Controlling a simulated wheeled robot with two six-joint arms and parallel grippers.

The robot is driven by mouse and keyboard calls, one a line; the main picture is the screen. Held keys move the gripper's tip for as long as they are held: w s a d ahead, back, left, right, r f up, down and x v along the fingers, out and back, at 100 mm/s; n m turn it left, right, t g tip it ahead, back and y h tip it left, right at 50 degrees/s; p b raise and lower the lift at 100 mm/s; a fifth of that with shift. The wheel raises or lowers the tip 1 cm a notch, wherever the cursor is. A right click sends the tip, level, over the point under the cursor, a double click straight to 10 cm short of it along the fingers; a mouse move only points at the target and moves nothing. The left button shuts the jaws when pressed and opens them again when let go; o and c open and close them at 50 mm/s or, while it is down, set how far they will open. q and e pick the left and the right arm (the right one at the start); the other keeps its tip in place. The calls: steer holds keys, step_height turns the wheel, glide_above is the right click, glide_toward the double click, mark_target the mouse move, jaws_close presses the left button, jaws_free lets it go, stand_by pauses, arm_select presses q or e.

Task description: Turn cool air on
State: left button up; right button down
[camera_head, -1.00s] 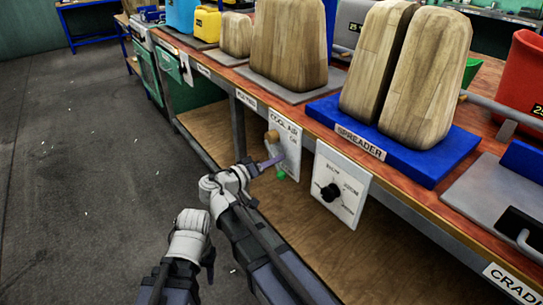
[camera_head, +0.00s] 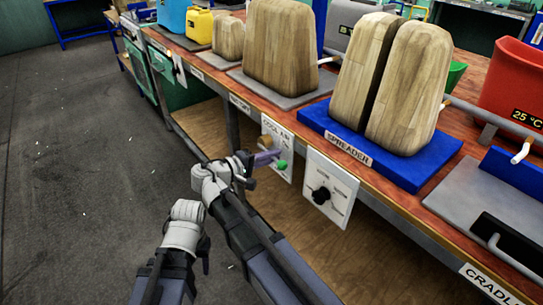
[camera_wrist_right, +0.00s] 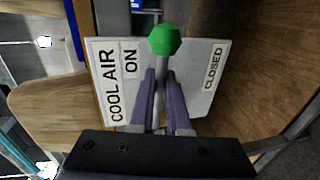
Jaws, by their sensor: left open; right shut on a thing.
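The cool air panel (camera_head: 283,140) is a pale plate on the bench front. In the right wrist view the panel (camera_wrist_right: 112,95) shows COOL AIR and ON at the left and CLOSED at the right. Its lever ends in a green knob (camera_head: 282,165), which also shows in the right wrist view (camera_wrist_right: 165,40). My right gripper (camera_head: 268,158) is shut on the lever shaft just behind the knob; its purple fingers (camera_wrist_right: 161,100) flank the shaft. The lever points sideways, between the two labels. My left gripper (camera_head: 205,262) is low at the left, open, mostly hidden and away from the panel.
A dial panel (camera_head: 329,188) with a black knob (camera_head: 321,195) sits just right of the cool air panel. Wooden blocks (camera_head: 408,90) stand on the blue spreader base (camera_head: 425,172) above. A wooden lower shelf (camera_head: 290,225) lies beneath. The floor (camera_head: 80,170) at left is clear.

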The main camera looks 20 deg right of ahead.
arm_select(q)
steer(key=shift+r, duration=0.15)
arm_select(e)
steer(key=shift+r+n, duration=0.2)
steer(key=shift+n, duration=0.1)
steer(key=c, duration=0.9)
jaws_free()
